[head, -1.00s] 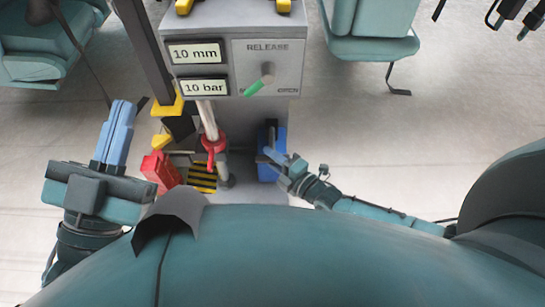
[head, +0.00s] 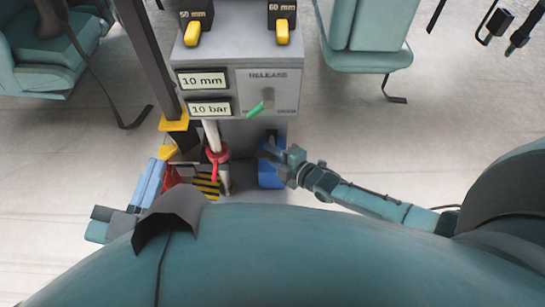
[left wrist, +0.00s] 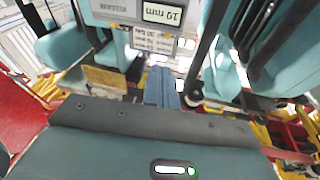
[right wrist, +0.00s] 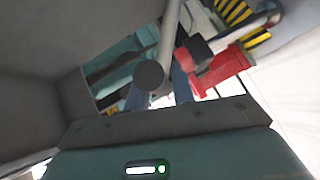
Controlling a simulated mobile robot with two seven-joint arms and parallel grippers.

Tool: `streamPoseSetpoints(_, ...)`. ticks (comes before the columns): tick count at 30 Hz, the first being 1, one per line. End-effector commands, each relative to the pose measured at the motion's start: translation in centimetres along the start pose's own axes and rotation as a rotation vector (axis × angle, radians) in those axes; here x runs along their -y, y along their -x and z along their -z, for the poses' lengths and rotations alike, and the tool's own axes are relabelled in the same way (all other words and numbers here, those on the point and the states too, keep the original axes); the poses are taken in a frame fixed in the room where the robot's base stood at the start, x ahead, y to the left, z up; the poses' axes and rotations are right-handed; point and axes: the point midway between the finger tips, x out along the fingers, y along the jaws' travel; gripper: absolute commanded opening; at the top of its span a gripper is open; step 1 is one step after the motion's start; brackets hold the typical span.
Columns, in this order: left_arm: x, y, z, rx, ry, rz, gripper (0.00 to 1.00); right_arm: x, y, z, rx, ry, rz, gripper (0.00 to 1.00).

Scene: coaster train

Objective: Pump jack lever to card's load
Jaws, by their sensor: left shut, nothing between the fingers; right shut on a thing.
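Below, a pale rod with a red collar (head: 217,154) stands beside a black-and-yellow striped plate (head: 207,184). My left gripper (head: 151,183) is shut and empty, left of the jack. I cannot identify the card.
Teal seats (head: 368,50) flank the console at the back. A dark post (head: 147,55) rises at its left, with yellow blocks (head: 174,123) at its base.

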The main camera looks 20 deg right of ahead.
Motion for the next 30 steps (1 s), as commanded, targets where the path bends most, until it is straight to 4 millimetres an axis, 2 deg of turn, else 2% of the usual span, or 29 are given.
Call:
streamPoseSetpoints(1, 0.2, 0.0, 0.6, 0.012, -0.017, 0.003, 0.00, -3.3, -0.6, -0.6, 0.003, 0.009, -0.021, 0.00)
streamPoseSetpoints(3, 0.2, 0.1, 0.3, 0.016, -0.030, 0.005, 0.00, -4.3, -1.1, -1.2, 0.002, 0.011, -0.022, 0.00)
streamPoseSetpoints(8, 0.2, 0.1, 0.1, 0.019, -0.041, 0.006, 0.00, -5.4, -1.8, -2.0, 0.003, 0.010, -0.019, 0.00)
streamPoseSetpoints(17, 0.2, 0.2, 0.0, 0.018, -0.043, 0.006, 0.00, -5.4, -1.9, -2.2, 0.006, 0.012, -0.016, 0.00)
streamPoseSetpoints(18, 0.2, 0.2, 0.0, 0.018, -0.043, 0.006, 0.00, -5.4, -1.9, -2.2, 0.007, 0.012, -0.015, 0.29)
streamPoseSetpoints(24, 0.3, 0.2, 0.0, 0.018, -0.043, 0.006, 0.00, -5.2, -1.8, -2.2, 0.006, 0.009, -0.011, 0.45)
streamPoseSetpoints(30, 0.3, 0.1, 0.1, 0.017, -0.043, 0.006, 0.00, -5.0, -1.8, -2.0, 0.004, 0.005, -0.009, 0.45)
